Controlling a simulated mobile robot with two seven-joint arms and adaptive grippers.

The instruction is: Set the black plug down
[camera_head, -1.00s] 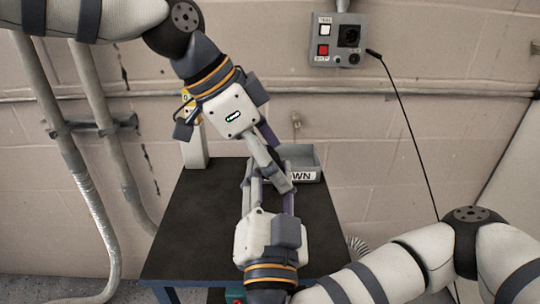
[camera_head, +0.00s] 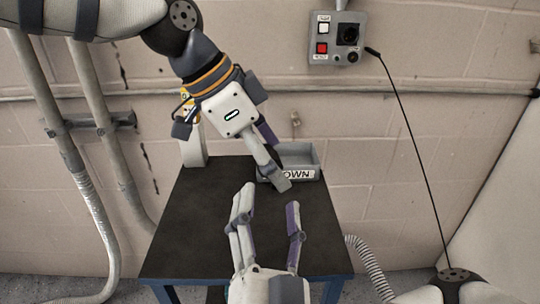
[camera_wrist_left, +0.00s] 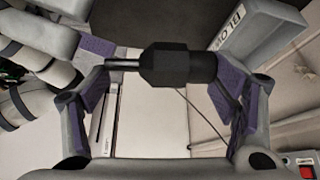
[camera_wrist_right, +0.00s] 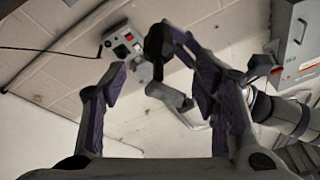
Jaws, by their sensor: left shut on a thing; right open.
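The black plug (camera_wrist_left: 178,66) is between the fingers of my left gripper (camera_head: 277,177) in the left wrist view, lying across them with its thin metal end toward the left finger. My left gripper is shut on it above the back part of the black table (camera_head: 205,225), in front of the grey bin (camera_head: 312,160). In the head view the finger hides most of the plug. It also shows dark beside the left finger in the right wrist view (camera_wrist_right: 155,40). My right gripper (camera_head: 269,198) is open and empty, nearer the table's front, with its fingers pointing toward the left gripper.
A grey control box (camera_head: 336,38) with white and red buttons and a black socket is on the wall. A black cable (camera_head: 408,125) hangs beside it.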

